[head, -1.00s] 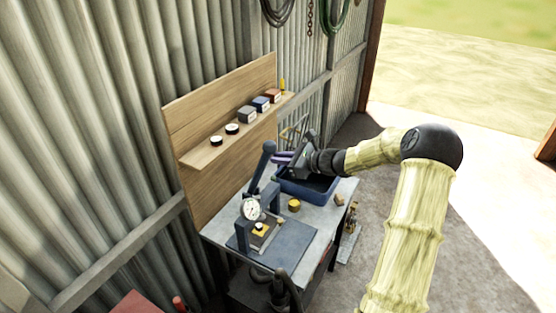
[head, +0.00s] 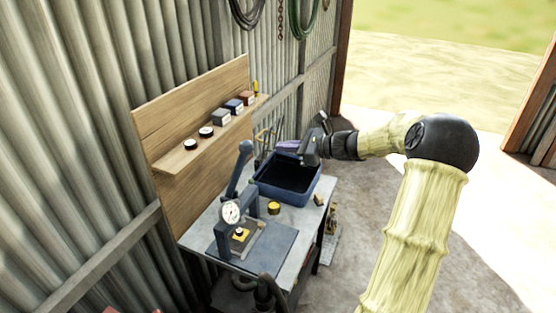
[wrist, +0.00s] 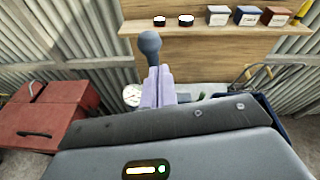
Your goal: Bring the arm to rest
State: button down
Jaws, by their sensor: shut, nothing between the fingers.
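My gripper (head: 290,146) is at the end of my arm, above the back of the dark blue bin (head: 268,192) on the workbench. Its pale purple fingers also show in the wrist view (wrist: 158,86), pressed together with nothing between them. My arm reaches in from the right of the head view, bent at a dark elbow joint. The gripper points left toward the wooden back board and appears apart from the bin and the shelf.
A press with a lever (head: 236,172) and a round dial (head: 231,212) stands on the bench (head: 292,222). A wooden shelf (head: 176,160) holds small boxes and round tins. A yellow block (head: 274,208) sits near the bin. A red cabinet (wrist: 45,115) stands left in the wrist view. Open floor lies right.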

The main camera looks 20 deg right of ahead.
jog(key=shift+s+d+r, duration=0.15)
jog(key=shift+d+r, duration=0.1)
jog(key=shift+r, duration=0.25)
jog(key=s+a+f+n+g+h+b, duration=0.1)
jog(key=s+a+f+n+g+h, duration=0.5)
jog(key=s+a+f+n, duration=0.6)
jog(key=s+a+f+n+g+h, duration=0.1)
jog(key=s+n+h, duration=0.1)
jog(key=s+n, duration=0.4)
jog(key=s+a+f+n+h+b, duration=0.1)
jog(key=s+f+n+h, duration=0.1)
jog(key=s+n, duration=0.4)
jog(key=s+h, duration=0.1)
jog(key=s, duration=0.2)
jog(key=shift+n+g, duration=0.4)
